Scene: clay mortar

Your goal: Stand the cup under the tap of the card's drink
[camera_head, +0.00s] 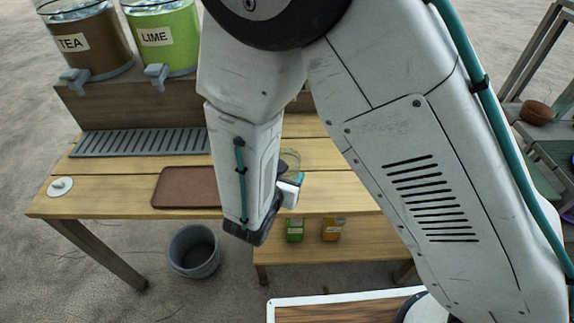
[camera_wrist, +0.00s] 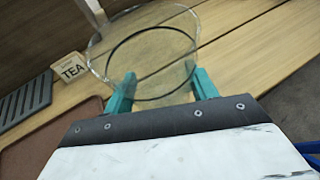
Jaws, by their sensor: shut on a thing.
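A clear glass cup (camera_wrist: 150,70) is between the teal fingers of my gripper (camera_wrist: 162,90), which is shut on it. Whether its base touches the table I cannot tell. In the head view the cup (camera_head: 291,158) shows faintly beside my gripper (camera_head: 291,188), partly hidden by my arm. The card (camera_wrist: 70,70) reading TEA stands left of the cup in the wrist view. In the head view the brown TEA dispenser (camera_head: 82,45) has a grey tap (camera_head: 75,80). The green LIME dispenser (camera_head: 162,38) has its own tap (camera_head: 157,75). My arm hides the shelf's right part.
A slotted grey drip tray (camera_head: 140,142) lies below the taps. A brown tray (camera_head: 185,188) lies on the wooden table (camera_head: 110,175), with a white disc (camera_head: 60,187) at left. A bucket (camera_head: 193,252) stands below. Green (camera_head: 294,230) and amber (camera_head: 332,230) containers sit on a lower shelf.

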